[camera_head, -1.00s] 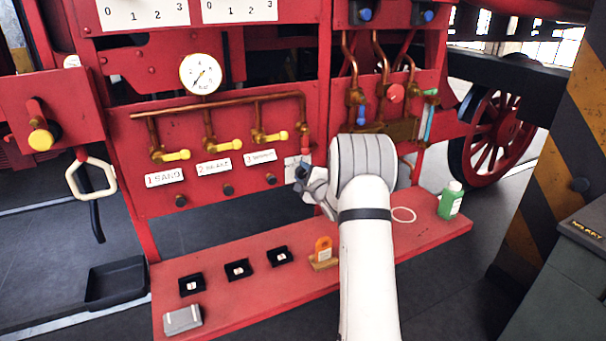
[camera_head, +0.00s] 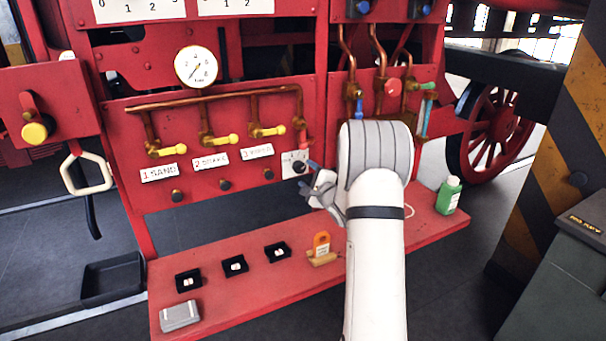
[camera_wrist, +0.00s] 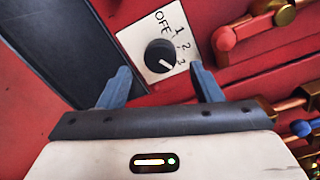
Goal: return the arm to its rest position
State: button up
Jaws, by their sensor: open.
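My arm reaches up the middle of the head view, bent at the wrist. My gripper (camera_head: 308,177) is at the red panel's lower right, open and empty. A white plate (camera_head: 289,168) with a dark selector knob (camera_head: 299,167) is just beyond the fingers. In the wrist view, the gripper (camera_wrist: 160,80) has its two blue-grey fingers spread on either side of the knob (camera_wrist: 159,55). I see no contact with the knob. The plate (camera_wrist: 152,22) reads OFF, 1, 2, 3, and the knob's white mark points toward the 3.
Copper pipes with yellow-handled valves (camera_head: 221,140) and a gauge (camera_head: 196,67) are on the panel. Below, a red shelf (camera_head: 240,298) holds small black trays, an orange tag on a stand (camera_head: 321,245), a grey box (camera_head: 180,315) and a green bottle (camera_head: 448,195).

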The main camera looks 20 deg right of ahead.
jog(key=shift+s, duration=1.2)
jog(key=shift+r, duration=0.1)
jog(key=s+a+r+n+g+h, duration=0.2)
jog(key=s+a+r+n+g, duration=0.1)
jog(key=s+a+n, duration=0.25)
jog(key=s+a+r+n+g+h, duration=0.1)
jog(key=s+a+r+n+g, duration=0.3)
jog(key=s, duration=0.3)
jog(key=s+a+f+n+g+y, duration=0.1)
jog(key=s+a+n+g, duration=0.2)
jog(key=s, duration=1)
jog(key=s+a+f+n+g+y, duration=0.1)
jog(key=s+a+n+g, duration=0.3)
jog(key=s+a+n, duration=0.5)
jog(key=s+f, duration=0.1)
jog(key=s, duration=0.4)
jog(key=shift+a+g, duration=0.3)
jog(key=shift+a, duration=0.05)
